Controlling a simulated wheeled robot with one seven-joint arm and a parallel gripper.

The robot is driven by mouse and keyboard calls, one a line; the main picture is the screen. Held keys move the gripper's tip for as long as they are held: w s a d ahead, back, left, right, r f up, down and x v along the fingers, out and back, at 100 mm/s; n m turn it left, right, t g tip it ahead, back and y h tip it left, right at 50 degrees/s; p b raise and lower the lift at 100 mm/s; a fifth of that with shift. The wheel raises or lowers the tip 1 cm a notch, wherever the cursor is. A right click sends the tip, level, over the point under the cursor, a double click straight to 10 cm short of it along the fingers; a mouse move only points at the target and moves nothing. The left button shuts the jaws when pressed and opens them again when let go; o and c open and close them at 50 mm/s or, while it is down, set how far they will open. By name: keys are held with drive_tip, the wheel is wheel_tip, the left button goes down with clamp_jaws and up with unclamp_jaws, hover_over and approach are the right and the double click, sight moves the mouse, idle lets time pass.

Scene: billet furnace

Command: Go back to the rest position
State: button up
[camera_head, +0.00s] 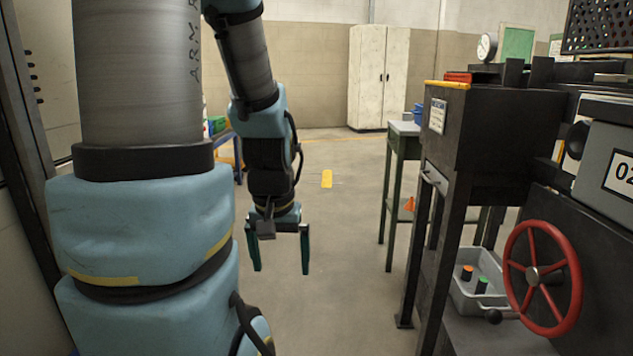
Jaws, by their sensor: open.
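My gripper (280,252) hangs from my blue and grey arm near the middle of the picture. Its two dark green fingers point down and stand apart, with nothing between them. It is over bare floor, to the left of the furnace and clear of it. My large upper arm fills the left side of the picture and hides what lies behind it.
On the right stands the dark furnace (490,125) with a red handwheel (572,278). A green table (388,165) and a pale cabinet (377,90) stand behind. The middle floor is free.

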wheel_tip(320, 180, up, 24)
drive_tip(key=p, duration=2.1)
drive_tip(key=shift+r+p, duration=0.15)
drive_tip(key=shift+p, duration=0.25)
